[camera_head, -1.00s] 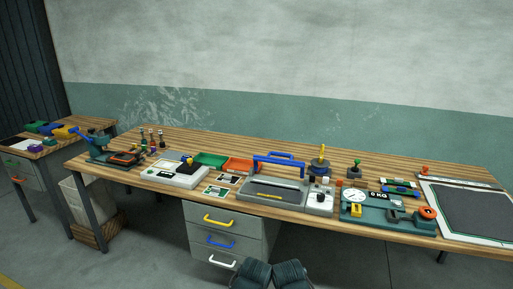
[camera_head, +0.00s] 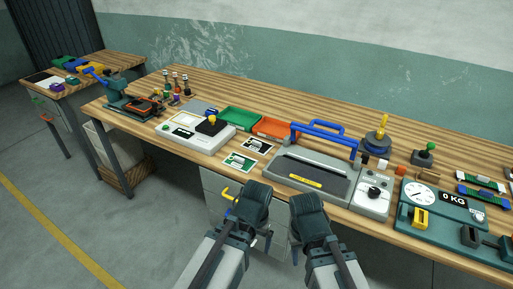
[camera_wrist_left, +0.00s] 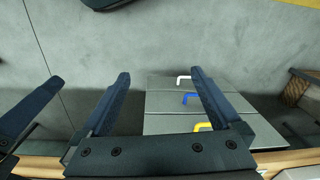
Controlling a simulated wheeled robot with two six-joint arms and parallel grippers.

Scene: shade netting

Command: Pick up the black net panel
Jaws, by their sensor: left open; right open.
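I cannot make out a black net panel in either view now. My left gripper (camera_head: 252,203) is in front of the workbench, near its front edge and over the drawer unit. It also shows in the left wrist view (camera_wrist_left: 160,76), with its two dark fingers apart and nothing between them. My right gripper (camera_head: 309,208) is beside it, to the right, also in front of the bench edge, open with nothing seen in it.
The wooden workbench (camera_head: 215,84) carries a grey machine with a blue handle (camera_head: 318,132), a green scale base (camera_head: 455,235), a green tray (camera_head: 241,119) and an orange tray (camera_head: 276,128). A drawer unit (camera_wrist_left: 160,105) stands below.

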